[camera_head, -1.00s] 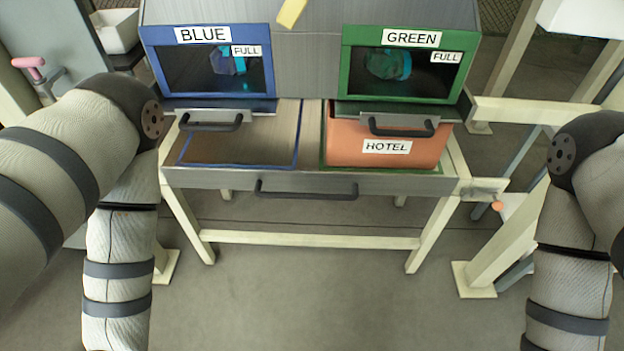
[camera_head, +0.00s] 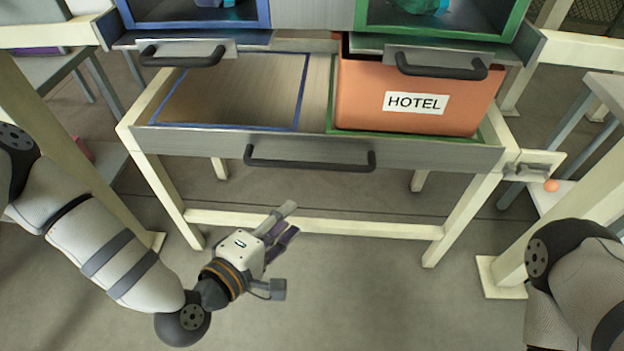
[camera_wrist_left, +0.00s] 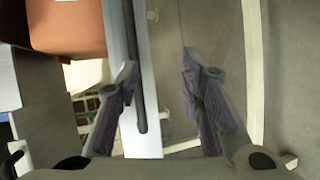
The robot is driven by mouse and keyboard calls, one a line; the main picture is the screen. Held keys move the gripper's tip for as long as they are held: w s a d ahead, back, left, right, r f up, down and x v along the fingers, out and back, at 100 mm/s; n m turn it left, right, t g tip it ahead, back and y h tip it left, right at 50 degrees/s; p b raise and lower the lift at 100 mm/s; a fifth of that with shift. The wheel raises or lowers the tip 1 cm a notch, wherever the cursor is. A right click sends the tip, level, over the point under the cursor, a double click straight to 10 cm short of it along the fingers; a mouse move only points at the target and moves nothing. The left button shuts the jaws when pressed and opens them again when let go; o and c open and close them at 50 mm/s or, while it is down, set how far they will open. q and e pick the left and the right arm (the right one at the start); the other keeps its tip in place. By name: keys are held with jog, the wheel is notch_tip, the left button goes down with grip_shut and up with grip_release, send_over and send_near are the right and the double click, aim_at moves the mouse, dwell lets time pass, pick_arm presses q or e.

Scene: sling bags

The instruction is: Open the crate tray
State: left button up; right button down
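The crate tray (camera_head: 210,142) is a flat sliding tray with a grey metal front and a long black handle (camera_head: 310,163). An orange crate (camera_head: 360,95) labelled HOTEL sits on its green-outlined right half; the blue-outlined left half is empty. My left gripper (camera_head: 288,222) is open and empty, below the handle in the head view and apart from it. In the left wrist view, the dark handle bar (camera_wrist_left: 138,90) shows between the two spread fingers (camera_wrist_left: 158,68), nearer the left one. The crate (camera_wrist_left: 65,28) shows at upper left there. My right gripper is out of view.
Above the tray are a blue-framed bin (camera_head: 190,15) and a green-framed bin (camera_head: 440,30), each with its own black handle. A cream table frame (camera_head: 310,222) carries the tray. An orange knob (camera_head: 551,185) sticks out at right. The floor in front is clear.

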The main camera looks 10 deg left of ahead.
aim_at(307, 168)
pick_arm(q)
jog(key=shift+n+t, duration=0.7)
jog(key=shift+t, duration=0.1)
jog(key=w, duration=0.4)
jog(key=w+d+b, duration=0.1)
jog(key=w, duration=0.4)
jog(key=w+d, duration=0.1)
jog(key=w, duration=0.4)
jog(key=shift+d+r+b, duration=0.1)
jog(key=shift+d+b, duration=0.05)
jog(key=shift+b, duration=0.2)
jog(key=shift+c, duration=0.4)
grip_shut()
